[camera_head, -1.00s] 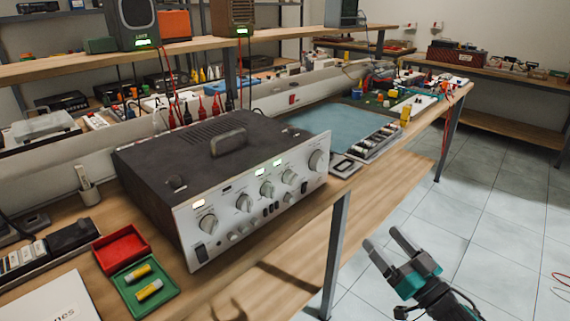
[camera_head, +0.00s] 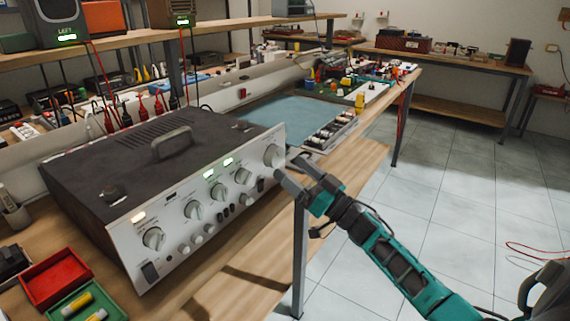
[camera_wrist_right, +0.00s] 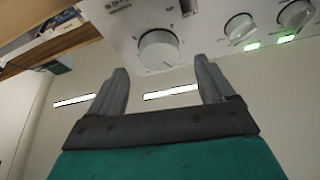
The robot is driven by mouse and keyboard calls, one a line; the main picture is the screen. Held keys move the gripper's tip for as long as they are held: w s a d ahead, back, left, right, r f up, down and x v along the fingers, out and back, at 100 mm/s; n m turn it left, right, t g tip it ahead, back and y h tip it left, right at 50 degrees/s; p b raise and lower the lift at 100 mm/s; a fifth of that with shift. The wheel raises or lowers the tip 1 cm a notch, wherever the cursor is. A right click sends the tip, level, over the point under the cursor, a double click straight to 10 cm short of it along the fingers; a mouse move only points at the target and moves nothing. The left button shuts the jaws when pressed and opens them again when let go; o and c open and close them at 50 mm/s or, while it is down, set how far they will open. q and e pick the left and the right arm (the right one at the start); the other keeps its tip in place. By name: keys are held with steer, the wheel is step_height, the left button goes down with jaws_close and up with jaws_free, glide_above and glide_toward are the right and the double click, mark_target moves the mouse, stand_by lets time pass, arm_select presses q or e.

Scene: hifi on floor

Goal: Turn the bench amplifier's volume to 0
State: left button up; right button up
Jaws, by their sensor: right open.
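The bench amplifier (camera_head: 170,175), with a dark top and silver front, stands on the wooden bench. Its front carries several round knobs; the large knob (camera_head: 273,156) is at the right end of the panel. My right gripper (camera_head: 284,166) is in front of that end of the panel, close to the large knob. In the right wrist view a large round knob (camera_wrist_right: 159,50) with a scale around it lies ahead, between and beyond the two open fingertips (camera_wrist_right: 160,75). The fingers look apart from it and empty. My left gripper is not in view.
A red tray (camera_head: 55,277) and a green tray (camera_head: 85,305) with yellow cylinders lie left of the amplifier. A parts box (camera_head: 332,131) and a blue mat (camera_head: 282,118) lie behind its right end. The floor to the right is open.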

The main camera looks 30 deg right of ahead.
mark_target(279, 158)
steer(key=shift+x, duration=1.65)
steer(key=c, duration=1.1)
steer(key=shift+o, duration=0.2)
steer(key=shift+n, duration=0.4)
